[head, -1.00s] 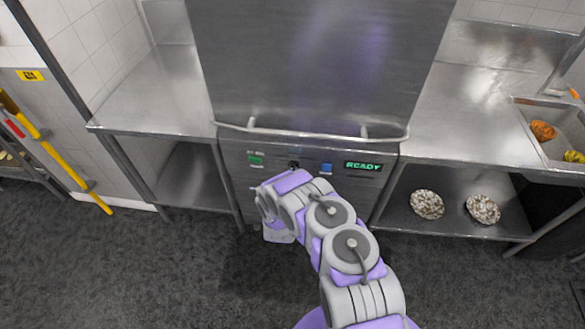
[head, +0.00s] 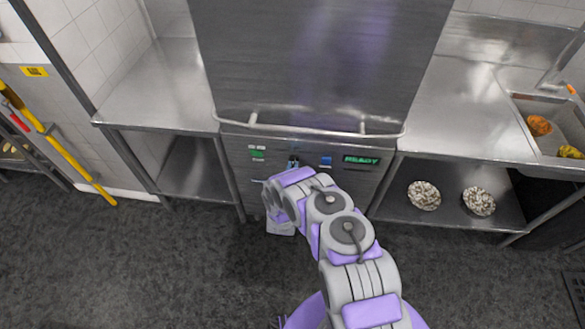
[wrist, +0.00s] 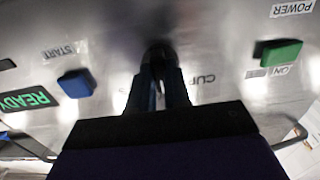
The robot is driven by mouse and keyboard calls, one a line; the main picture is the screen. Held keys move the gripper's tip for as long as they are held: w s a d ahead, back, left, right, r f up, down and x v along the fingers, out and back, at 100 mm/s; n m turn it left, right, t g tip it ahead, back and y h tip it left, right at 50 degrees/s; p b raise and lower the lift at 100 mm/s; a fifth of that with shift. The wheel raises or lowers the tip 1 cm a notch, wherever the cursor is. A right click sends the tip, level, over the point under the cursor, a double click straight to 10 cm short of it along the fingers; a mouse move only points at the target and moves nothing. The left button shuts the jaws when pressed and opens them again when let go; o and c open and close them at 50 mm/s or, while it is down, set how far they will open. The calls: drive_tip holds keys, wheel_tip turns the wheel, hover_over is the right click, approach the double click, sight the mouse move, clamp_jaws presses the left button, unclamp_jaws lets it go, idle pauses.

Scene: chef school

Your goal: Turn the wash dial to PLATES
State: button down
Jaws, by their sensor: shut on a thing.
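The wash dial (wrist: 158,50) is a small dark knob on the steel washer's front panel (head: 240,146). In the wrist view, which is upside down, my gripper (wrist: 160,76) has its two dark fingers shut on the dial. The fingers hide most of it, so I cannot tell where it points. No PLATES label is readable. In the head view my arm reaches the panel just below the dial (head: 293,160).
A blue START button (wrist: 76,83) and a green READY display (wrist: 25,99) sit on one side of the dial, a green POWER button (wrist: 281,53) on the other. A handle bar (head: 310,132) runs above the panel. Steel counters (head: 155,85) flank the washer.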

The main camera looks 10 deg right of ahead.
drive_tip(key=c, duration=1.1)
unclamp_jaws()
drive_tip(key=shift+a, duration=0.1)
drive_tip(key=shift+s, duration=0.1)
drive_tip(key=p+v, duration=0.4)
drive_tip(key=v, duration=1.3)
drive_tip(key=shift+f, duration=0.1)
